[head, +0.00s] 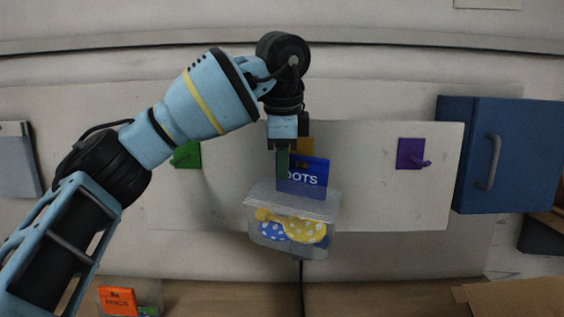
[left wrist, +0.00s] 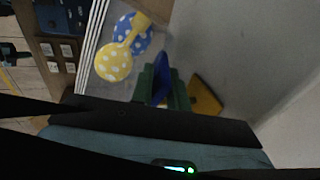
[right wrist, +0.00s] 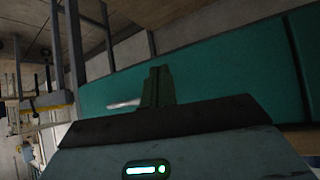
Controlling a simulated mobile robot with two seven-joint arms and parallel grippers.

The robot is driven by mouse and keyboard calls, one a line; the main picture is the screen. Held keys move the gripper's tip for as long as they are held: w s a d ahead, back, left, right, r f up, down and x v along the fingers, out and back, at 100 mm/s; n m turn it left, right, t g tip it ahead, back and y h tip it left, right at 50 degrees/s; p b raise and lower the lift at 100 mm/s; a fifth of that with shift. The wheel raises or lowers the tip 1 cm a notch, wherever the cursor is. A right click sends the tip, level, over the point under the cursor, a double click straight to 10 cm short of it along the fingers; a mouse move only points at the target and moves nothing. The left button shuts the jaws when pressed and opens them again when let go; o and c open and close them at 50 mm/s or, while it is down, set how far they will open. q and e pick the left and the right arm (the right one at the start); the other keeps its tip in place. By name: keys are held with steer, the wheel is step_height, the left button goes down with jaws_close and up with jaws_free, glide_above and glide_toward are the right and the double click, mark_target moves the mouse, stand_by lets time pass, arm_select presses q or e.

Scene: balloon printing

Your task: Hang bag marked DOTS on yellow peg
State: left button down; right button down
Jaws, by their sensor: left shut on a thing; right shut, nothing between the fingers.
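The DOTS bag (head: 290,207) is a clear pouch with a blue header card (head: 308,178) and blue and yellow dotted balloons inside. My left gripper (head: 283,165) is shut on the left part of the header card, and the bag hangs below it. In the left wrist view the fingers (left wrist: 163,88) pinch the card edge-on. The yellow peg's plate (head: 306,146) shows on the white board behind the card; the peg itself is hidden. The left wrist view shows the yellow plate (left wrist: 206,97) right of the fingers, apart from the card. My right gripper (right wrist: 156,88) is shut and empty.
The white board (head: 375,205) also carries a green plate (head: 187,155) at left and a purple peg (head: 411,154) at right. A blue cabinet (head: 480,190) stands right of it. Below are a bag with an orange card (head: 118,301) and a cardboard box (head: 520,297).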

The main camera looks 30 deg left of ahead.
arm_select(q)
steer(key=shift+w+a+f, duration=0.15)
steer(key=shift+w+a, duration=0.15)
steer(key=c, duration=1.7)
jaws_free()
steer(key=shift+w, duration=0.1)
steer(key=o, duration=0.4)
steer(key=shift+w+a+f, duration=0.25)
steer(key=shift+w+f, duration=0.1)
steer(key=shift+w, duration=0.2)
steer(key=shift+s+d+r, duration=0.2)
steer(key=shift+s+d, duration=0.05)
steer(key=shift+s, duration=0.15)
steer(key=shift+w+r, duration=0.15)
steer(key=shift+r, duration=3.6)
